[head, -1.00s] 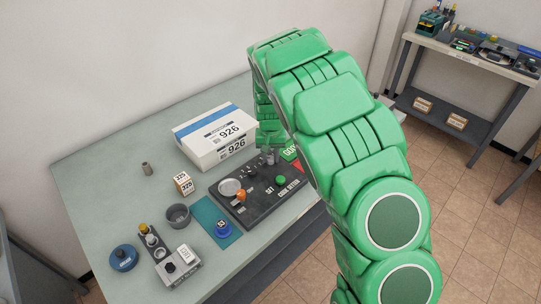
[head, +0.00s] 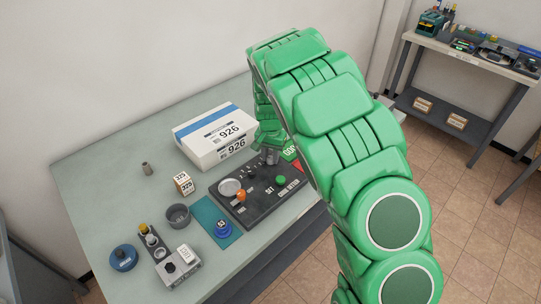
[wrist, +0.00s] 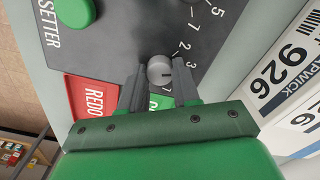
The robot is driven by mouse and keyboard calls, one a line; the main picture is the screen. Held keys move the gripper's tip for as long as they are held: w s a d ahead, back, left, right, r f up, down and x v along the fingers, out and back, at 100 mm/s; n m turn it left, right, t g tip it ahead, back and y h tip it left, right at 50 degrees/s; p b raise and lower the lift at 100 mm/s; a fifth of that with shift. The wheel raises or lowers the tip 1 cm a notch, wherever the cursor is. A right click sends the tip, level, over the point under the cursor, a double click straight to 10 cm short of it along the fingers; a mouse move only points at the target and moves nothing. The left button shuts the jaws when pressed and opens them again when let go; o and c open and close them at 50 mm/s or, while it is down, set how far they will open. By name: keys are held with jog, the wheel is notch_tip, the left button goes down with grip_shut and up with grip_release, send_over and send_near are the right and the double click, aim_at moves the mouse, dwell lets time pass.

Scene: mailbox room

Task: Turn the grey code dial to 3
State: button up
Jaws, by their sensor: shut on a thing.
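The grey code dial (wrist: 158,70) is a small round knob on the dark code setter panel (wrist: 120,40). Printed numbers run along an arc beside it in the wrist view, with the 3 close to the knob's right side. A short dark mark shows on the knob's face, toward its lower right; the exact number it points to is hard to tell. My gripper (wrist: 158,88) is shut on the dial, with a grey finger on each side. In the head view my gripper (head: 269,156) is at the panel's far end, and the dial is mostly hidden there.
A white box marked 926 (head: 215,137) stands close behind the panel. A green button (wrist: 75,11) and orange knob (head: 241,195) are also on the panel.

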aim_at(271, 159)
jog(key=o, duration=1.1)
jog(key=shift+c, duration=0.2)
jog(key=shift+r, duration=0.2)
jog(key=shift+r, duration=3.75)
